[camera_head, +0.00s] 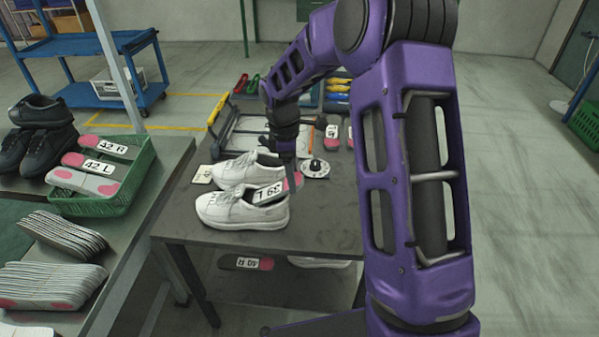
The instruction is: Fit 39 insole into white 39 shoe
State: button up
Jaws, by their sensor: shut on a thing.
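Two white shoes stand side by side on the dark table (330,225): a nearer one (232,212) and a farther one (232,170), toes to the left. No size mark is readable on them. My gripper (288,163) is above the nearer shoe's heel end, shut on the 39 L insole (269,192), which has a white label and pink end. The insole is tilted, its left part over or in the nearer shoe's opening and its pink end up at the right. I cannot tell how deep it sits. The fingertips are small and partly hidden.
A round white plate with a black knob (316,168) lies just right of the shoes. A frame rack (255,128) and more insoles (332,131) are behind. A 40 R insole (246,263) lies on the lower shelf. A green basket (122,190) stands at left.

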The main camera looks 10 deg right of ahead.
aim_at(269, 192)
jog(key=shift+w+a+f, duration=0.25)
jog(key=shift+a+f, duration=0.3)
jog(key=shift+a, duration=0.25)
jog(key=shift+y, duration=0.4)
jog(key=shift+w+a+f+b, duration=0.2)
jog(key=shift+a+f, duration=0.1)
jog(key=shift+a, duration=0.5)
jog(key=shift+w+a+f+b, duration=0.15)
jog(key=shift+w+a+f, duration=0.1)
jog(key=shift+a, duration=0.55)
jog(key=shift+w+a+f+b, duration=0.2)
jog(key=shift+a+f, duration=0.1)
jog(key=shift+a, duration=0.5)
jog(key=shift+d+f+t+y+b, duration=0.25)
jog(key=shift+f+y+b, duration=0.3)
jog(key=shift+f, duration=0.35)
jog(key=o, duration=1.3)
jog(key=shift+r, duration=0.15)
jog(key=shift+r+p, duration=1.25)
jog(key=shift+r, duration=0.1)
